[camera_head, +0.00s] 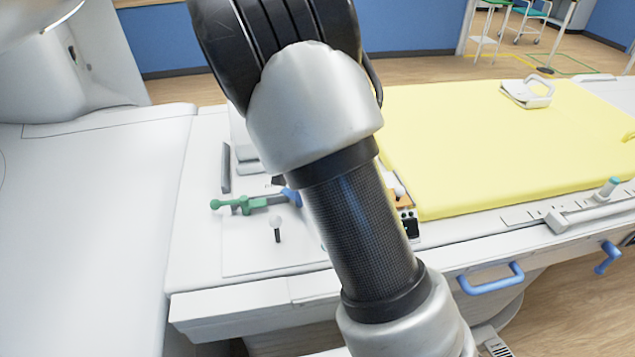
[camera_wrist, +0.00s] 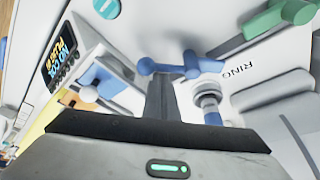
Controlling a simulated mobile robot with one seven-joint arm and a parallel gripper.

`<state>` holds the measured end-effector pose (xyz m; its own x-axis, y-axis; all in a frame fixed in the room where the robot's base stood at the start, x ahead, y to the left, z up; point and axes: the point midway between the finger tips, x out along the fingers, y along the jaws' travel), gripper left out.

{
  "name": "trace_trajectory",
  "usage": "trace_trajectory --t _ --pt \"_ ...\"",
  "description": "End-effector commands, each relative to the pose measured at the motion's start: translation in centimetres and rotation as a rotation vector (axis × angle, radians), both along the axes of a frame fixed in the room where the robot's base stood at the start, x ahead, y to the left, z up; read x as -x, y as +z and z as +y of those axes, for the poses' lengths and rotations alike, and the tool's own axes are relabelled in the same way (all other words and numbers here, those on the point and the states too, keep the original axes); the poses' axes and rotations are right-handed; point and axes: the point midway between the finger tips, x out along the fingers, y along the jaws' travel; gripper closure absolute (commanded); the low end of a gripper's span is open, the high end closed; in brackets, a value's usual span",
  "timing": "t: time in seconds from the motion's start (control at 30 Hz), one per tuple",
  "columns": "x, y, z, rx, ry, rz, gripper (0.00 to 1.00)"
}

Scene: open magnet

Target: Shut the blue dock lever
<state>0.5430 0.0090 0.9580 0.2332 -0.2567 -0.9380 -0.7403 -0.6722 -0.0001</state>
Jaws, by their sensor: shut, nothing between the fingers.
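The blue dock lever (camera_wrist: 176,69) shows in the wrist view just past my fingertips, with a ball end at its left and a wider hub at its right. A small part of it shows in the head view (camera_head: 291,197), beside my arm, which hides the rest. My gripper (camera_wrist: 160,82) is shut and empty, its fingertips just below the lever's ball end in the wrist view. I cannot tell whether they touch it. A green lever (camera_head: 246,204) lies left of the blue one in the head view; it also shows in the wrist view (camera_wrist: 272,22).
A metal post with a blue collar (camera_wrist: 209,100) stands close right of my fingers. A dark panel with lettering (camera_wrist: 62,55) is at the left. The yellow-topped table (camera_head: 500,150) lies right in the head view, with a blue side handle (camera_head: 490,281). A white bore housing fills the left.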

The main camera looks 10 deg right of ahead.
Motion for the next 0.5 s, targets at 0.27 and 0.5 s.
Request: trace_trajectory --t 0.27,0.5 --pt "1.0 0.2 0.9 0.003 -0.261 0.002 1.00" --pt "1.6 0.1 1.8 0.003 -0.477 0.002 1.00"
